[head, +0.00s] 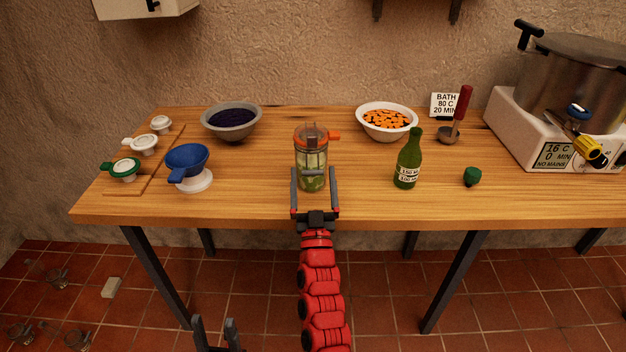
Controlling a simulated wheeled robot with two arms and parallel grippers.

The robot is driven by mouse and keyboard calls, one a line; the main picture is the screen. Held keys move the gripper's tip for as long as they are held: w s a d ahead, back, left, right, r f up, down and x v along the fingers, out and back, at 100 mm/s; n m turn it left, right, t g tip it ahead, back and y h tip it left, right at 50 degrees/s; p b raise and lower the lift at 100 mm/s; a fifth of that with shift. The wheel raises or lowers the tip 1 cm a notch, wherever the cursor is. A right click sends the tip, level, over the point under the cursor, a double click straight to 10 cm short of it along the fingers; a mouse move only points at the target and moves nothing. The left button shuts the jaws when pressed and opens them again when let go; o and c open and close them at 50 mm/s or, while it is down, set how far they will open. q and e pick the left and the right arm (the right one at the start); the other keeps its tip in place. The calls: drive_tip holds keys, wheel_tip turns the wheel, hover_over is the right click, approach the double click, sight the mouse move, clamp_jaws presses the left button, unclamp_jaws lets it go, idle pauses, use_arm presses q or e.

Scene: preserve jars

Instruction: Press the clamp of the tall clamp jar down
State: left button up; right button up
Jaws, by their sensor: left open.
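The tall clamp jar (313,160) stands upright near the middle of the table, with a clear upper part and green contents low down. An orange tab (333,136) sticks out to the right near its top. Dark metal parts show around the lid, but the clamp's exact position is too small to tell. My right gripper (315,172), on the red arm, has one finger on each side of the jar's lower body, seemingly closed against it. My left gripper (215,322) is open and empty at the bottom edge, below and in front of the table.
A blue funnel (187,160), white and green lids (124,169) and a bowl of dark fruit (232,121) are left. A bowl of orange pieces (386,121), green bottle (408,160), green cap (472,176), red-handled ladle (462,103) and large pot (575,75) are right. The table's front left is clear.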

drive_tip(key=b+v, duration=0.1)
drive_tip(key=v, duration=1.6)
drive_tip(key=shift+s, duration=0.3)
